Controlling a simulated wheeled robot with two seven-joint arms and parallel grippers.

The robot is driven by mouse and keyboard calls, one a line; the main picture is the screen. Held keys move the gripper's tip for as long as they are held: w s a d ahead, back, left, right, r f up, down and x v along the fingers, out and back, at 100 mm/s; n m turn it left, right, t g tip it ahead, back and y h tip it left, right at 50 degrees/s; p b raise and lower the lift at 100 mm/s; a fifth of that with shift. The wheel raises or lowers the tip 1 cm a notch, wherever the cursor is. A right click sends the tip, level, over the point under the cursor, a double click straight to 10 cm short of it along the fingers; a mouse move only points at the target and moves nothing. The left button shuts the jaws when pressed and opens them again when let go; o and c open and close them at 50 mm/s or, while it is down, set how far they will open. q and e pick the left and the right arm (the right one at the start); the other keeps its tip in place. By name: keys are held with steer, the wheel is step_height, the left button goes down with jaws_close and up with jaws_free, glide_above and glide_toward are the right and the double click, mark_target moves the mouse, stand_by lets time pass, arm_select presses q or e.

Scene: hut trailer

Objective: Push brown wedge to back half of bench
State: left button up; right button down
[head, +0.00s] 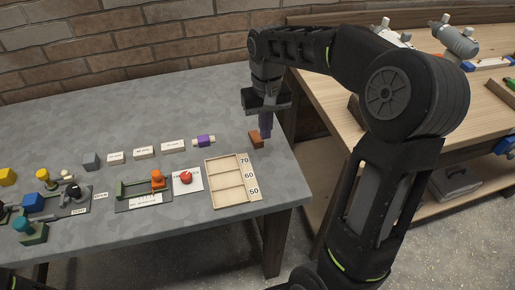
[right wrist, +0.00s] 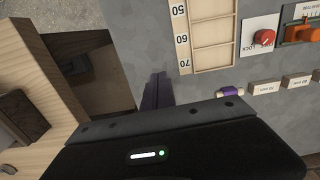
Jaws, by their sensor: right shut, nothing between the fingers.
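The brown wedge (head: 256,139) sits on the grey bench (head: 130,98) near its right edge, just behind the wooden tray with numbers. My right gripper (head: 265,133) points down with its purple fingers shut and empty, right beside the wedge on its right side in the head view. I cannot tell whether they touch. In the right wrist view the shut fingers (right wrist: 156,92) show over the bench, and the wedge cannot be made out there. My left gripper is not in view.
The numbered wooden tray (head: 211,183) lies in front of the wedge. A purple-banded block (head: 204,141) and several labelled blocks stand to the left. The bench's back area is clear up to the brick wall. A wooden workbench (head: 329,112) with tools stands at the right.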

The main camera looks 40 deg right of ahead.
mark_target(260, 152)
steer(key=shift+f, duration=0.1)
stand_by(0.3)
step_height(260, 152, down, 10)
steer(key=shift+s+p, duration=0.1)
steer(key=shift+p, duration=0.2)
steer(key=w, duration=0.1)
steer(key=w+p, duration=0.1)
steer(key=shift+w+d, duration=0.3)
steer(key=shift+d, duration=0.1)
steer(key=shift+w+d, duration=0.2)
steer(key=shift+w, duration=0.5)
